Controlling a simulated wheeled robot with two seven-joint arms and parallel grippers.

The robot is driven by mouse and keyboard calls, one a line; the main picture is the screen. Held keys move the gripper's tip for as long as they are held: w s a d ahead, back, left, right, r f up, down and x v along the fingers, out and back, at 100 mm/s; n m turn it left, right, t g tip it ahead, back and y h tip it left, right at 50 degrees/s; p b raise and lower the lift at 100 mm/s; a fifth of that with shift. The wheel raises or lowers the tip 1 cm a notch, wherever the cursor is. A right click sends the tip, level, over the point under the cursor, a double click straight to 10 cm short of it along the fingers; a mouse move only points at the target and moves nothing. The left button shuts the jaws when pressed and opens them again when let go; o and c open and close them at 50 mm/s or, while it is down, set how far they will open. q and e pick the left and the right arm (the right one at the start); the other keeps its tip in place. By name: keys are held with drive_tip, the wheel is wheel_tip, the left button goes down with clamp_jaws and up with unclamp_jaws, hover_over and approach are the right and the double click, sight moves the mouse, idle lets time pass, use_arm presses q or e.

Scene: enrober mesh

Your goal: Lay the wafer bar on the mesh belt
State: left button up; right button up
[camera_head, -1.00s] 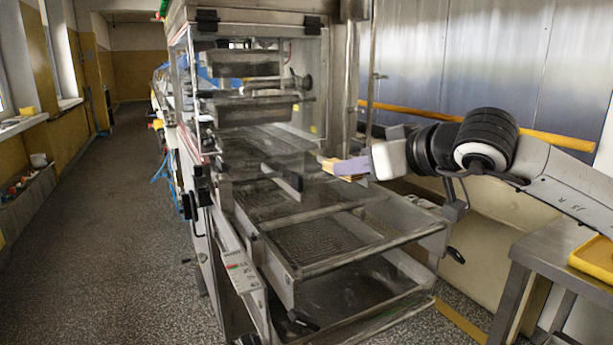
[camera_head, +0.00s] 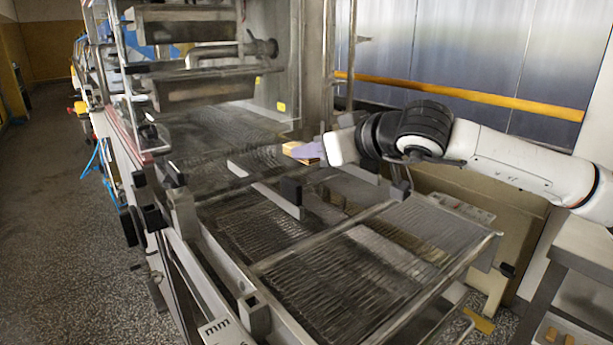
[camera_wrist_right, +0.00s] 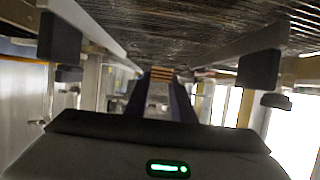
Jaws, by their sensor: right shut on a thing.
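The wafer bar (camera_head: 297,150) is a small tan-orange block in the head view, at the tip of my right gripper (camera_head: 311,152). My right gripper is shut on it, with the purple-grey fingers covering part of the bar. In the right wrist view the wafer bar (camera_wrist_right: 162,73) shows its layered end between the two dark fingers. The mesh belt (camera_head: 232,145) is a dark wire surface running through the machine. The bar is over or beside the belt; I cannot tell its exact height above the mesh. My left gripper is not in view.
A metal rail with a black block (camera_head: 291,190) crosses near the bar. A lower mesh section (camera_head: 350,270) extends toward me in front. Steel rollers or ducts (camera_head: 200,90) hang over the belt at the back left. A steel table (camera_head: 580,250) stands at the right.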

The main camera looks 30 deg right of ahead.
sight(311, 186)
drive_tip(key=shift+f+b, duration=0.45)
drive_tip(key=shift+f, duration=2)
drive_tip(key=shift+f, duration=0.2)
drive_tip(key=o, duration=0.8)
drive_tip(key=shift+r, duration=0.1)
drive_tip(key=shift+r, duration=0.1)
drive_tip(key=shift+r, duration=0.1)
drive_tip(key=v, duration=1.2)
